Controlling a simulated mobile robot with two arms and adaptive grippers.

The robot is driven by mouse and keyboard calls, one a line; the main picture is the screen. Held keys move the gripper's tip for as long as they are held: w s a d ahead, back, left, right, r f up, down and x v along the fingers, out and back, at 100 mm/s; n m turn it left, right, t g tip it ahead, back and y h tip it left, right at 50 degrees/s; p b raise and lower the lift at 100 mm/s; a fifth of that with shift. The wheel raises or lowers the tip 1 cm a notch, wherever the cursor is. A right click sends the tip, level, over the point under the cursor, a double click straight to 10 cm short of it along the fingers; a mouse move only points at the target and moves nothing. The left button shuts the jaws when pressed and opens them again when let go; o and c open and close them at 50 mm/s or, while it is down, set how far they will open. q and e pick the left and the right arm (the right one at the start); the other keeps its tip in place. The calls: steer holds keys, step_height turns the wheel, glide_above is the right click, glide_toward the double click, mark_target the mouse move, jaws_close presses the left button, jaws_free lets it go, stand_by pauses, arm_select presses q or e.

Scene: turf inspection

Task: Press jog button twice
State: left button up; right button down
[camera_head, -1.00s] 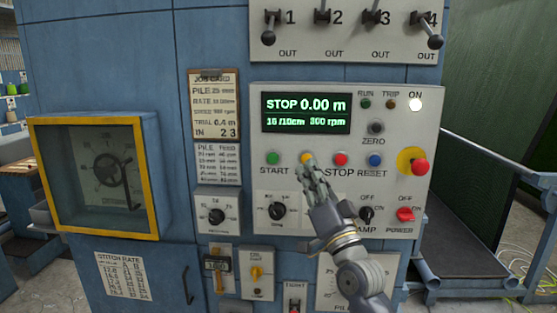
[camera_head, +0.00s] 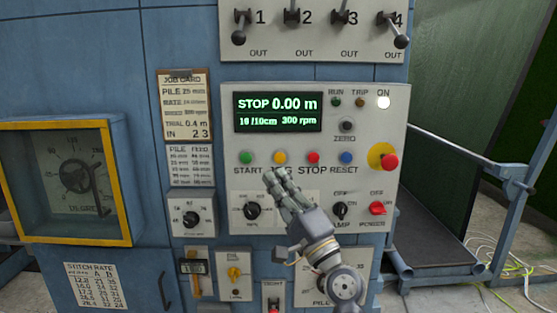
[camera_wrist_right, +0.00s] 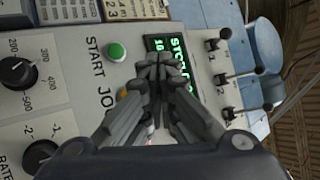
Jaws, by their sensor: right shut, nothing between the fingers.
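The yellow jog button (camera_head: 279,157) is on the control panel (camera_head: 400,130) between the green START button (camera_head: 246,157) and the red STOP button (camera_head: 313,157). My right gripper (camera_head: 275,178) is shut and empty, its fingertips just below the jog button, partly covering its label. In the right wrist view the shut fingers (camera_wrist_right: 157,70) point at the panel, beside the partly hidden yellow button (camera_wrist_right: 122,94). The display (camera_head: 278,112) reads STOP 0.00 m, 10/10cm, 300 rpm. My left gripper is not in view.
A blue RESET button (camera_head: 346,157) and a red knob on a yellow plate (camera_head: 389,161) are to the right. Dials (camera_head: 252,211) sit below the buttons, levers (camera_head: 240,38) above. A yellow-framed window (camera_head: 122,180) is at the left.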

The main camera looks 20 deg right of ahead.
mark_target(280, 158)
steer(key=w+d+b, duration=0.2)
steer(key=w+b, duration=0.2)
steer(key=w, duration=0.4)
steer(key=shift+w+d+b, duration=0.15)
steer(key=shift+d+b, duration=0.05)
steer(key=shift+b, duration=0.2)
stand_by(1.1)
steer(key=shift+w+d+b, duration=0.1)
steer(key=shift+w+b, duration=0.3)
